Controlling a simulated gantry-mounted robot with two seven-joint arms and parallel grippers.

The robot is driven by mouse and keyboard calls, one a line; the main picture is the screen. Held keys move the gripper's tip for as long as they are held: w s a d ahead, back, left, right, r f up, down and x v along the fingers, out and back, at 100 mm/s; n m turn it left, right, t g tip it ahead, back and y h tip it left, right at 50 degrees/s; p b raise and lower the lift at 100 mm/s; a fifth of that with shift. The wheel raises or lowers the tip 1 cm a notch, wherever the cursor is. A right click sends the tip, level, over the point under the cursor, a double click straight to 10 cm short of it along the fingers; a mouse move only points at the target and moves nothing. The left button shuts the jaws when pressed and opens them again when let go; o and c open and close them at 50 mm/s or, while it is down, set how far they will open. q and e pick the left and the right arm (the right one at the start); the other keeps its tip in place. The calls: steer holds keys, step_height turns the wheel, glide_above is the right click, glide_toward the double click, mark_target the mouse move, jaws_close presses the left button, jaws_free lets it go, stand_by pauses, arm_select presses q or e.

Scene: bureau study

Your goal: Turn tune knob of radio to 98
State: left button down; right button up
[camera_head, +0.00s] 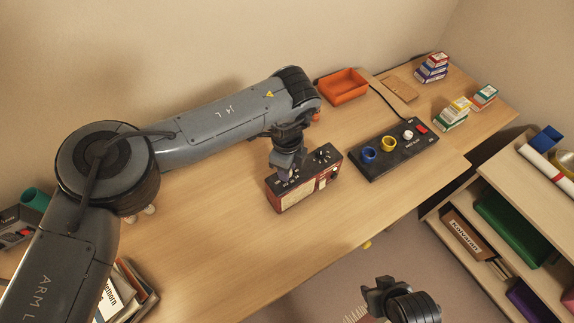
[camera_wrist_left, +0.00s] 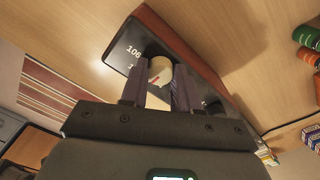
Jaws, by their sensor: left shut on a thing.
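The radio (camera_head: 326,183), dark on top with red sides, stands on the desk under my left arm. My left gripper (camera_head: 286,172) reaches down to the left part of its top. In the left wrist view, the two fingers of that gripper (camera_wrist_left: 157,94) are shut on a round cream knob (camera_wrist_left: 161,72) with a red pointer mark. The number 106 and part of another marking show on the black panel beside the knob; the rest of the scale is hidden. My right gripper (camera_head: 378,292) hangs apart from the radio at the lower right; its jaw opening is unclear.
A black control box (camera_head: 378,166) with blue, yellow and white knobs lies right of the radio. An orange tray (camera_head: 344,88) and small stacked boxes (camera_head: 431,68) stand farther back. A shelf unit (camera_head: 470,207) is at the right.

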stand_by(0.5)
arm_select(q)
steer(key=c, duration=0.8)
jaws_free()
steer(key=shift+r, duration=0.1)
steer(key=shift+r, duration=0.5)
step_height(320, 180, up, 10)
steer(key=shift+f+p, duration=0.15)
steer(key=shift+p, duration=0.2)
